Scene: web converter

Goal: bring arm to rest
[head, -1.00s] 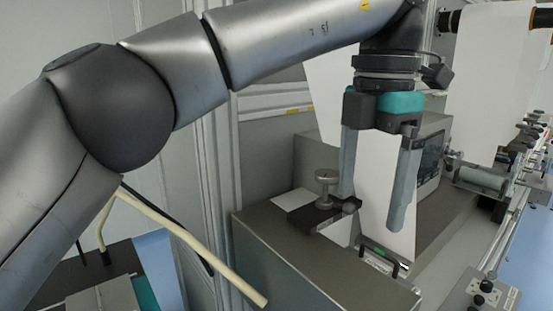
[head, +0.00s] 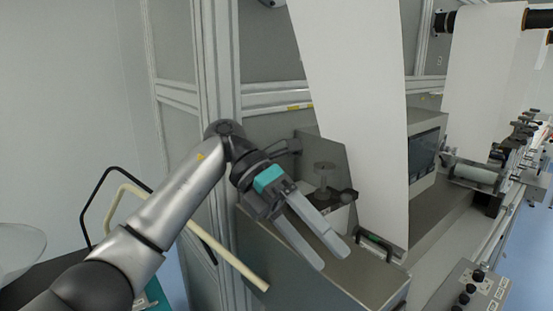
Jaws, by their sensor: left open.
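My left arm comes in from the lower left of the head view. Its left gripper (head: 329,256) is open and empty, with its two grey fingers pointing down to the right. The fingers show in front of the grey machine housing (head: 312,283), left of the hanging white web (head: 357,110). I cannot tell how far the fingertips are from the housing top. My right gripper is not in view.
A round metal knob (head: 325,170) on a small block stands just behind the gripper. A dark handle (head: 375,246) is at the web's lower end. A beige bent tube (head: 238,268) runs beside the arm. Rollers (head: 475,174) and a control box (head: 478,290) are at the right.

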